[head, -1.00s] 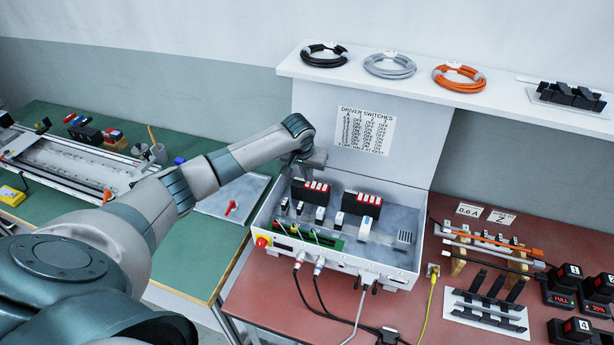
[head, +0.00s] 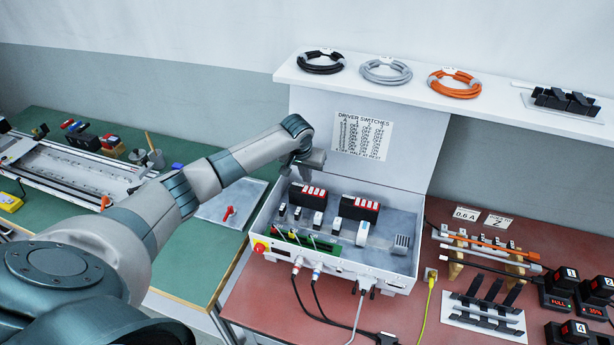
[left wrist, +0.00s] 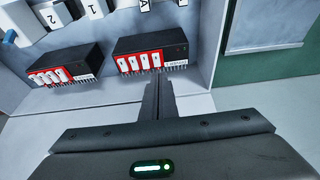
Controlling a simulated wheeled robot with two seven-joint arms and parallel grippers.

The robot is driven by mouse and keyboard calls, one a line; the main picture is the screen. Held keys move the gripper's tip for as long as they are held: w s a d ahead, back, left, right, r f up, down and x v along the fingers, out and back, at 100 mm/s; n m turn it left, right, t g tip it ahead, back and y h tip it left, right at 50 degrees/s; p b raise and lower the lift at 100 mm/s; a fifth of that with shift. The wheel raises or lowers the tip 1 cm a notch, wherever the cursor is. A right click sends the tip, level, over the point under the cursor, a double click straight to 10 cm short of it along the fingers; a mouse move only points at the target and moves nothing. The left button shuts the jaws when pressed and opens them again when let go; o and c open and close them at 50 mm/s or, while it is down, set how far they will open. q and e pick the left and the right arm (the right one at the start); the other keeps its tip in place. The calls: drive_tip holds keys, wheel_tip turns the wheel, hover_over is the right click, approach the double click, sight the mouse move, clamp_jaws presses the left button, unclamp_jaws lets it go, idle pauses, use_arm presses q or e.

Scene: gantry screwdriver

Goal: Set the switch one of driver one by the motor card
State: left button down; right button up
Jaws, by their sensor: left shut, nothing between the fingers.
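Two black driver blocks with red switch banks and white levers stand at the back of the open white control box (head: 335,257). The left block (head: 308,193) shows in the wrist view as the right block (left wrist: 165,42); the other (head: 360,207) is the left one there (left wrist: 70,65). Contact is unclear. A card reading 0.6 A (head: 466,214) stands on the red bench. My right gripper is out of view.
A driver switches chart (head: 362,136) hangs on the panel behind the box. White modules and a green terminal strip (head: 300,236) fill the box front, with cables (head: 318,290) hanging below. A shelf (head: 440,95) with coiled cables is above.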

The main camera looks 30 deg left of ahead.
sight(307, 187)
use_arm(q)
wheel_tip(307, 187, up, 3)
drive_tip(key=p, duration=0.2)
drive_tip(key=shift+w+r+p, duration=0.15)
drive_tip(key=shift+p, duration=0.25)
drive_tip(key=shift+r, duration=0.2)
wheel_tip(307, 187, up, 10)
drive_tip(key=b, duration=0.3)
drive_tip(key=shift+s+f+b, duration=0.25)
drive_tip(key=shift+s+b, duration=0.15)
drive_tip(key=shift+s, duration=0.05)
drive_tip(key=shift+d, duration=0.1)
